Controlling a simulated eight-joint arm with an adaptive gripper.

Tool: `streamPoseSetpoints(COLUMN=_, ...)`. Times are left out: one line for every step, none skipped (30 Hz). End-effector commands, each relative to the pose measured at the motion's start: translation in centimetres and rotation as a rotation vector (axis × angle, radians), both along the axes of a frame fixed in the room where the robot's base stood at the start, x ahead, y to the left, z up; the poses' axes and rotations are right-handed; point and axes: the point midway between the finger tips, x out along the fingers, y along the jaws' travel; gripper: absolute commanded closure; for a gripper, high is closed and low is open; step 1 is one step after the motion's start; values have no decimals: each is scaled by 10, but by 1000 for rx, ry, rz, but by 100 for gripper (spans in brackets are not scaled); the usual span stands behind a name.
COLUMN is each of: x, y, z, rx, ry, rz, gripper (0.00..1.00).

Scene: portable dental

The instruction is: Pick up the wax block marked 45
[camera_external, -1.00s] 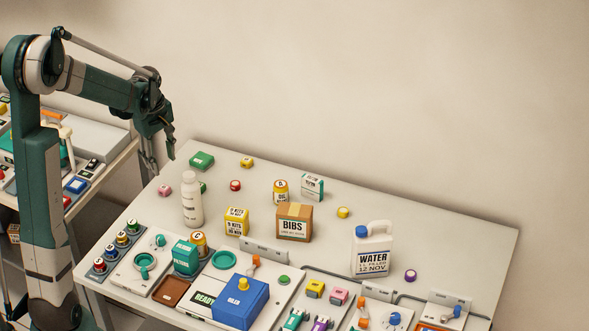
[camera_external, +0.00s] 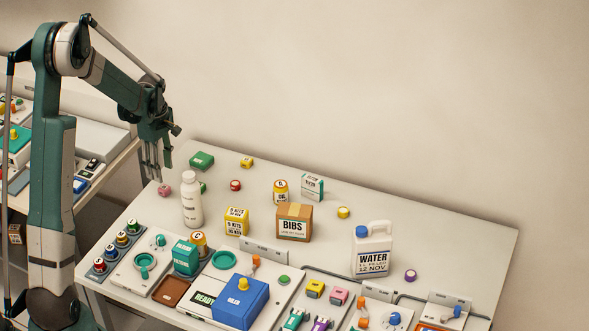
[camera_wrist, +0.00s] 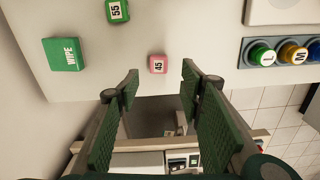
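The pink wax block marked 45 (camera_wrist: 157,64) lies near the table edge, between the fingertips as seen in the wrist view but beyond them. It also shows as a small pink block (camera_external: 164,190) at the left edge of the table in the external view. My gripper (camera_wrist: 160,78) is open and empty, with a green padded finger on each side. In the external view my gripper (camera_external: 152,173) hangs with its fingers pointing down, above and slightly left of the pink block, apart from it.
A green block marked 55 (camera_wrist: 117,10) and a green WIPE box (camera_wrist: 63,54) lie near the pink block. A white bottle (camera_external: 192,200) stands to its right. A row of coloured caps (camera_wrist: 263,54) sits at the right. The floor shows beyond the table edge.

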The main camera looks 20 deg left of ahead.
Motion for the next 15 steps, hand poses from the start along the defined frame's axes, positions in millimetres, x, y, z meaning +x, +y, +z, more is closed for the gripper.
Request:
streamPoseSetpoints(x=0, y=0, z=0, rx=0, ry=0, rz=0, gripper=62)
streamPoseSetpoints(x=0, y=0, z=0, rx=0, ry=0, rz=0, gripper=62)
streamPoseSetpoints(x=0, y=0, z=0, rx=0, ry=0, rz=0, gripper=62)
streamPoseSetpoints(x=0, y=0, z=0, rx=0, ry=0, rz=0, gripper=62)
streamPoseSetpoints(x=0, y=0, z=-1, rx=0, ry=0, rz=-1, gripper=62)
streamPoseSetpoints(x=0, y=0, z=-3, rx=0, ry=0, rz=-1, gripper=62)
streamPoseSetpoints(x=0, y=0, z=-4, rx=0, ry=0, rz=-1, gripper=62)
streamPoseSetpoints(x=1, y=0, z=-6, rx=0, ry=0, rz=-1, gripper=62)
streamPoseSetpoints(x=1, y=0, z=-9, rx=0, ry=0, rz=-1, gripper=62)
streamPoseSetpoints(x=1, y=0, z=-12, rx=0, ry=0, rz=-1, gripper=62)
streamPoseSetpoints(x=1, y=0, z=-15, rx=0, ry=0, rz=-1, gripper=62)
streamPoseSetpoints(x=1, y=0, z=-18, rx=0, ry=0, rz=-1, gripper=62)
streamPoseSetpoints(x=0, y=0, z=-20, rx=0, ry=0, rz=-1, gripper=62)
streamPoseSetpoints(x=0, y=0, z=-22, rx=0, ry=0, rz=-1, gripper=62)
streamPoseSetpoints(x=0, y=0, z=-24, rx=0, ry=0, rz=-1, gripper=62)
